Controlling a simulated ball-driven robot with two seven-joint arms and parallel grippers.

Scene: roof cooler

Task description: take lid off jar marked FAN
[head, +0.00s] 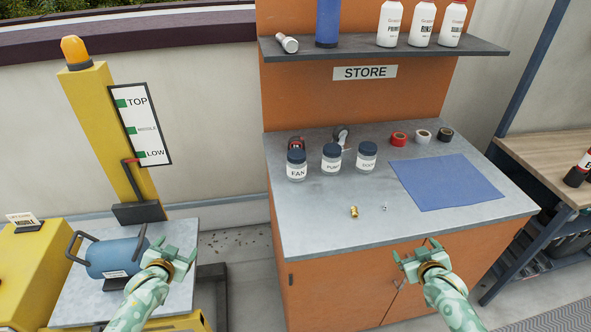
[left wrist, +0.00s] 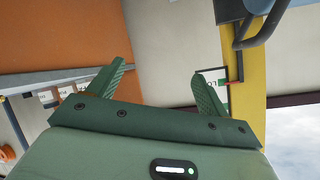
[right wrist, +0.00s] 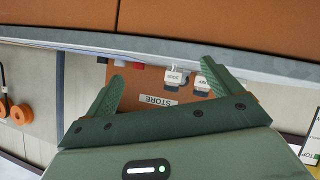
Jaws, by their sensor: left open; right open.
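The jar marked FAN (head: 297,171) is clear with a white label and stands upright on the grey counter at the left of a row of three jars. Its dark lid (head: 296,156) is on it. My left gripper (head: 180,254) is open and empty, left of the counter and in front of the blue cylinder. My right gripper (head: 413,249) is open and empty in front of the counter's front edge. In the right wrist view two jars show upside down beyond the open fingers (right wrist: 160,85); the FAN label is not readable there.
Jars marked PUMP (head: 331,160) and a third (head: 366,157) stand right of FAN. A blue mat (head: 447,183), tape rolls (head: 422,136) and a small brass part (head: 354,211) lie on the counter (head: 320,225). A shelf (head: 385,48) hangs above. A blue cylinder (head: 112,257) rests at left.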

